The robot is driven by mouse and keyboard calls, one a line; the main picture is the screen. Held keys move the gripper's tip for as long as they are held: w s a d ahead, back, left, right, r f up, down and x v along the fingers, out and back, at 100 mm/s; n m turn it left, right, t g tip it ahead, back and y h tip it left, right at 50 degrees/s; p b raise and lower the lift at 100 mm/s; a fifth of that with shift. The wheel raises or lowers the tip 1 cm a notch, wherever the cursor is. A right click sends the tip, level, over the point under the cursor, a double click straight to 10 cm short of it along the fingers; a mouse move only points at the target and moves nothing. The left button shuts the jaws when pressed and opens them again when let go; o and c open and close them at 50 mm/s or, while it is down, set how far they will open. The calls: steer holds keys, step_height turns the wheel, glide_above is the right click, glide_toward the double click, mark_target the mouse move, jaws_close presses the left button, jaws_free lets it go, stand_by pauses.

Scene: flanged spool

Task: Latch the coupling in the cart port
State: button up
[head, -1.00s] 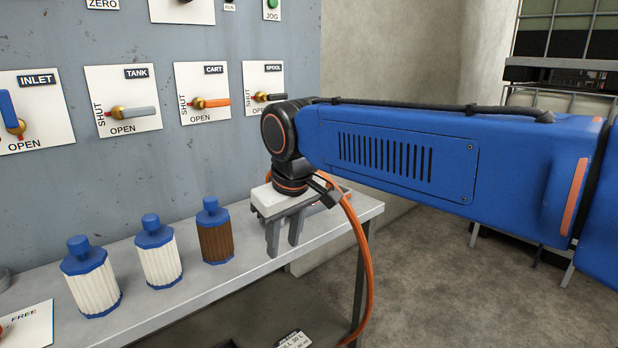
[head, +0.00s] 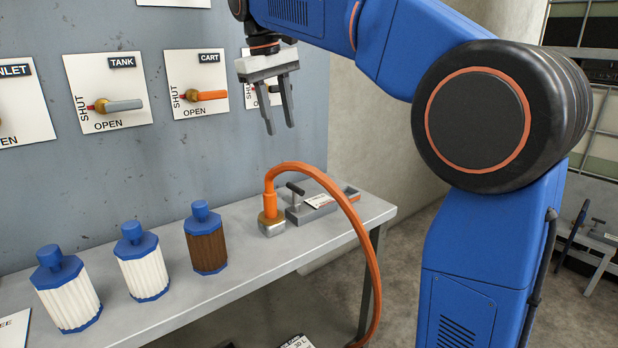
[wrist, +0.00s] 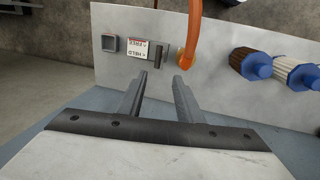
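The coupling (head: 270,205) is an orange elbow with a brass-coloured collar at the end of the orange hose (head: 352,215). It stands upright on a small metal block (head: 273,229) on the bench; whether it is latched cannot be told. It also shows in the wrist view (wrist: 186,58), just beyond the fingertips. A dark T-shaped handle (head: 295,189) stands on a grey fixture (head: 312,212) right beside it. My gripper (head: 281,130) is open and empty, pointing down above the coupling and clear of it. The wrist view shows the gap between its fingers (wrist: 160,75).
Two white filters (head: 142,268) and a brown one (head: 207,245) stand left of the coupling on the bench (head: 225,290). The wall panel holds valve levers, including the orange CART lever (head: 207,96). The hose loops down over the bench's front edge.

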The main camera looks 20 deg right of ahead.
glide_toward(295, 186)
steer(key=f, duration=0.2)
steer(key=d+f, duration=0.1)
steer(key=f, duration=0.5)
steer(key=shift+w+d, duration=0.15)
steer(key=shift+w, duration=0.2)
steer(key=shift+r, duration=0.1)
jaws_close()
